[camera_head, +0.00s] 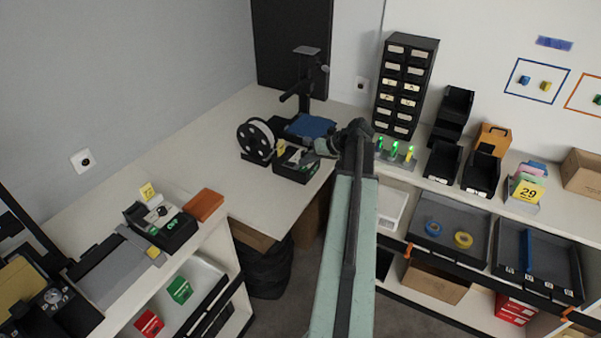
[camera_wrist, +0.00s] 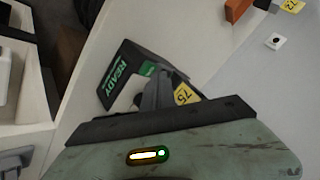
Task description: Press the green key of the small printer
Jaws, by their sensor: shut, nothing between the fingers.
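A small black printer (camera_head: 296,172) stands near the corner of the white bench, with a yellow tag marked 75 (camera_head: 281,147) at its back left. In the wrist view the printer (camera_wrist: 113,72) has a screen reading READY, and a small green patch (camera_wrist: 147,69), apparently the green key, shows beside the fingers. My gripper (camera_head: 311,153) is shut and empty, over the printer's top right side. In the wrist view the fingers (camera_wrist: 159,82) hide part of the printer's top. I cannot tell whether the fingertips touch it.
A similar black device (camera_head: 162,226) sits on the left shelf beside an orange block (camera_head: 203,205). Lit green and yellow lamps (camera_head: 394,151) stand right of my arm.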

